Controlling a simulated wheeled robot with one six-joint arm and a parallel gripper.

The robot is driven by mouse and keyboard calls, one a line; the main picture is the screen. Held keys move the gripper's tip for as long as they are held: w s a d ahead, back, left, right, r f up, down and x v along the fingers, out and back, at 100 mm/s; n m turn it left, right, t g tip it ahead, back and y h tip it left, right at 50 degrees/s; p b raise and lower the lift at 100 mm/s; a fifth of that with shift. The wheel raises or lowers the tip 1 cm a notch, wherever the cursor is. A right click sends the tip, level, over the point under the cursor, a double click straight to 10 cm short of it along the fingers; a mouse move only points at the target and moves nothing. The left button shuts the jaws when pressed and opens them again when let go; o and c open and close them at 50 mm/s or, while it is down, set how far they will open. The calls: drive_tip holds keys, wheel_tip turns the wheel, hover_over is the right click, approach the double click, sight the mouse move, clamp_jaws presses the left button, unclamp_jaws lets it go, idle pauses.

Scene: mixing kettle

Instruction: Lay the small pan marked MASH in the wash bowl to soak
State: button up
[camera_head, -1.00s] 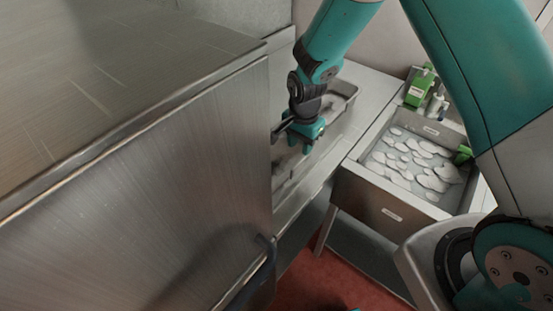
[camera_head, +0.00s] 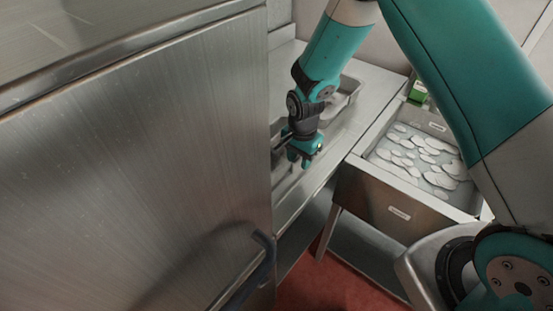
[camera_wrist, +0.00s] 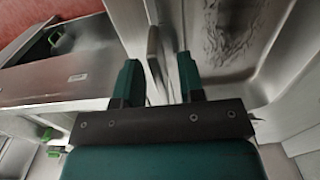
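My gripper (camera_head: 304,152) hangs over the steel counter beside the tall cabinet. In the wrist view its two teal fingers (camera_wrist: 157,72) are apart. A narrow grey metal bar (camera_wrist: 154,50) shows between and beyond them; I cannot tell whether it is a pan handle, and it does not fill the gap. A shallow metal vessel with dark residue (camera_wrist: 232,35) lies to the right of the fingers. No MASH marking is legible, so I cannot confirm which pan this is. The wash bowl (camera_head: 372,192) is a square steel basin at the right, holding water with white suds patches.
The tall steel cabinet (camera_head: 140,140), with a dark bar handle (camera_head: 250,270), fills the left and hides part of the counter. A grey metal tray (camera_head: 347,92) stands behind my gripper. A green container (camera_head: 418,92) stands behind the basin. Red floor (camera_head: 335,285) shows below.

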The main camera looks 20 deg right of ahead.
clamp_jaws()
drive_tip(key=shift+r, duration=0.1)
drive_tip(key=shift+r, duration=0.1)
wheel_tip(320, 180, up, 12)
drive_tip(key=p, duration=0.8)
